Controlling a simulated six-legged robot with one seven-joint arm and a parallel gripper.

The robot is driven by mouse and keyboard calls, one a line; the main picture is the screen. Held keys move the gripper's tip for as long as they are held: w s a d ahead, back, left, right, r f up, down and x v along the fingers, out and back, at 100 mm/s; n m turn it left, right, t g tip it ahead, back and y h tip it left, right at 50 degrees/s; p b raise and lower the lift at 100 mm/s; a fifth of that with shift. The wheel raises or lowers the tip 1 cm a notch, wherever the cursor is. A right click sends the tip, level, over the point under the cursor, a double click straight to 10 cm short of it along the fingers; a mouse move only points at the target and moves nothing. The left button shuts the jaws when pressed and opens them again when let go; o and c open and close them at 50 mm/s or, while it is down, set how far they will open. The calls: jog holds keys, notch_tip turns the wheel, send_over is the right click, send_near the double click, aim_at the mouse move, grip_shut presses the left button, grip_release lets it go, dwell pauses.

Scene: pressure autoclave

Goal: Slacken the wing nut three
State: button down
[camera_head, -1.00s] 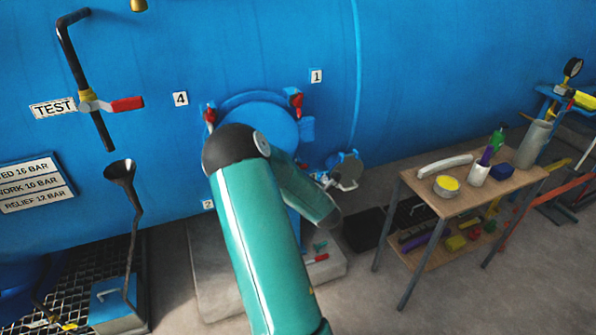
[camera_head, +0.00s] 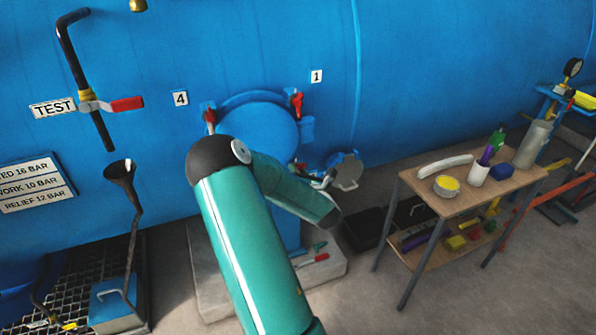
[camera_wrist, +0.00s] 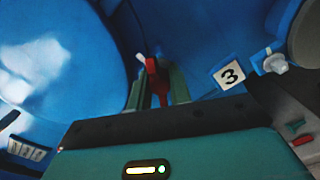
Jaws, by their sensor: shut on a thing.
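Wing nut three is a red wing nut (camera_wrist: 152,72) beside the white label 3 (camera_wrist: 229,74) in the wrist view. My gripper (camera_wrist: 157,88) is shut on it, with a green finger on each side of the red part. A pale tip shows just above the red wing. The round blue cover (camera_wrist: 45,60) lies to the left of the gripper. In the head view, the blue cover (camera_head: 255,130) is partly behind my arm.
Red wing nuts (camera_head: 297,104) stand near label 1 (camera_head: 316,76) and below label 4 (camera_head: 180,98). A wooden trolley (camera_head: 415,183) with tools stands farther right. Bare floor lies in front.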

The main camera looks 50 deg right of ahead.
jog(key=c, duration=1.3)
grip_release()
jog(key=shift+s+r, duration=0.1)
jog(key=v, duration=1.3)
jog(key=shift+s+a, duration=0.2)
jog(key=shift+s, duration=0.05)
jog(key=shift+w, duration=0.1)
